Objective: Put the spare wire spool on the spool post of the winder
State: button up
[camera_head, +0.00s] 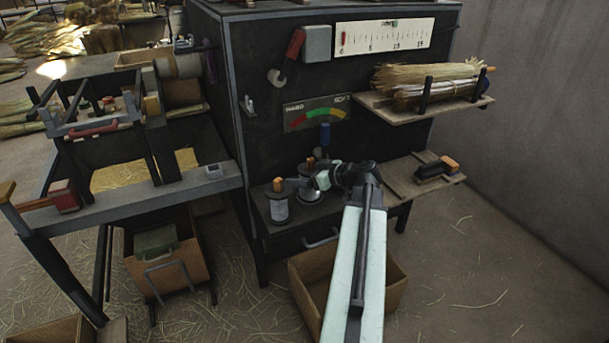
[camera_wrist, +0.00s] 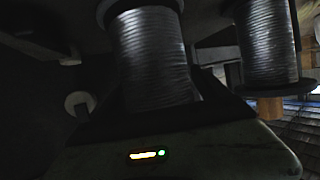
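Two grey wire spools stand upright on the low shelf of the dark cabinet: the left spool (camera_head: 278,208) and the right spool (camera_head: 309,194), each with a wooden tip above it. My gripper (camera_head: 298,184) is at their top ends, reaching in from the right. In the wrist view one wire spool (camera_wrist: 155,55) fills the middle, close to my gripper's body; another spool (camera_wrist: 265,42) is at the right. The fingers are too dark to tell whether they are closed on a spool. The winder (camera_head: 205,180) is the bench at left; I cannot make out its spool post.
A shelf with a straw bundle (camera_head: 425,80) is on the cabinet's right side. Below it, a wooden shelf (camera_head: 405,180) holds a dark brush-like block (camera_head: 436,169). An open crate (camera_head: 305,275) stands on the floor under my arm. Floor at right is open, with scattered straw.

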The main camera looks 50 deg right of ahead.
jog(key=shift+s+r+p, duration=0.25)
jog(key=shift+r+p, duration=0.1)
jog(key=p+v, duration=0.4)
jog(key=v, duration=0.7)
jog(key=shift+s, duration=0.2)
jog(key=shift+d, duration=0.1)
